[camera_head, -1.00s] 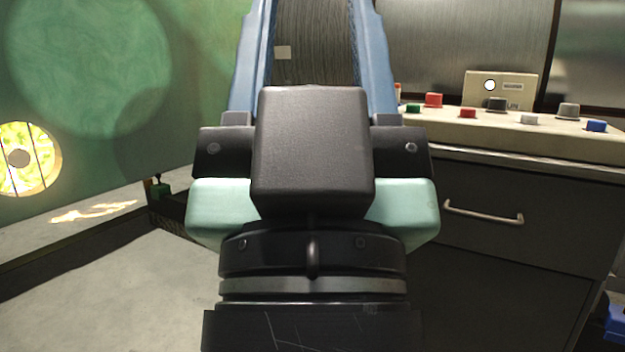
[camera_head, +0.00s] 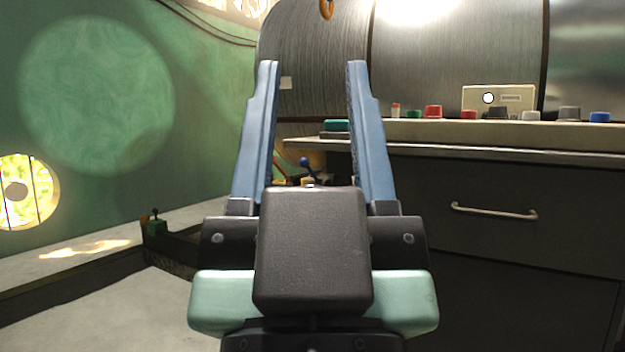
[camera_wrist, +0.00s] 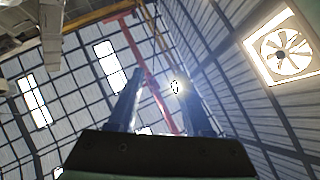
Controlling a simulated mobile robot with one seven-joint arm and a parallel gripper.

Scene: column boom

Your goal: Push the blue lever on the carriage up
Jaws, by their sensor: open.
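A small dark blue lever with a ball knob (camera_head: 306,162) shows in the head view between my fingers, just above the wrist housing. Its lower part and mount are hidden behind my gripper, so I cannot make out the carriage clearly. My gripper (camera_head: 312,68) is open and empty, its two long blue fingers pointing up in the picture on either side of the lever. I cannot tell how far the lever is beyond them. The wrist view shows both fingers (camera_wrist: 162,80) apart against the roof; the lever is not in that view.
A dark counter with a drawer handle (camera_head: 494,212) stands at right, with several coloured knobs and a cream box (camera_head: 499,98) on top. A teal-topped block (camera_head: 337,126) sits near its left end. An orange hook (camera_head: 327,8) hangs above.

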